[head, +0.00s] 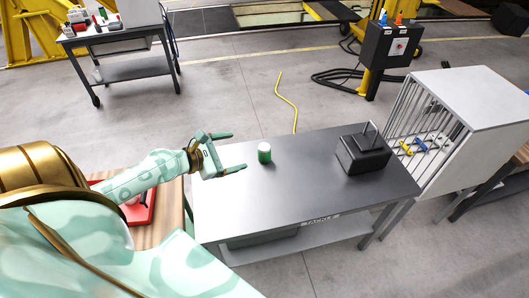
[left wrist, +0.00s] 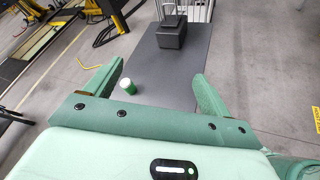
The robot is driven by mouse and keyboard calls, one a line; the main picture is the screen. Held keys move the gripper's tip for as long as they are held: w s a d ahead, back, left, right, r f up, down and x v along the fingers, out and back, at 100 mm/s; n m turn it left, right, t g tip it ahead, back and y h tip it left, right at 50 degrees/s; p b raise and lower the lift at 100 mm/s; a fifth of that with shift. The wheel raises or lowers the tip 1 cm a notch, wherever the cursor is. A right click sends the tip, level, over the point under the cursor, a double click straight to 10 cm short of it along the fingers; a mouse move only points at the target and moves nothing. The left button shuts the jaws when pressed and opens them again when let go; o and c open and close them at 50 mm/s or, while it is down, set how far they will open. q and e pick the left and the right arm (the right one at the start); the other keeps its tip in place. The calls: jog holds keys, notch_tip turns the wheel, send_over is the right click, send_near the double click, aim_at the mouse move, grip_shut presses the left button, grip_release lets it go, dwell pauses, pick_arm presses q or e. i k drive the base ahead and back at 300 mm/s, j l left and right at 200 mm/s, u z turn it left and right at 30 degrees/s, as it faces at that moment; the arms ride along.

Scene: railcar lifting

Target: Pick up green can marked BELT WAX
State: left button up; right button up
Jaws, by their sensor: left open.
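A small green can (head: 264,153) with a white top stands upright on the dark grey table (head: 310,190), left of the table's middle. Any lettering on it is too small to read. My left gripper (head: 238,152) is open and empty, to the left of the can, with its fingers pointing toward it. In the left wrist view the can (left wrist: 127,87) shows ahead, between the two open fingers (left wrist: 155,85) and closer to the left one. The can is not touched. My right gripper is not in view.
A black box with a handle (head: 364,152) stands at the table's right end. A white barred cage (head: 480,95) with coloured items stands beyond. A red tray (head: 140,203) lies on a wooden bench at left. The tabletop around the can is clear.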

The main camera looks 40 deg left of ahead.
aim_at(263, 158)
jog(key=i+j, duration=0.35)
jog(key=j, duration=0.15)
jog(key=i+j, duration=0.35)
jog(key=j, duration=0.2)
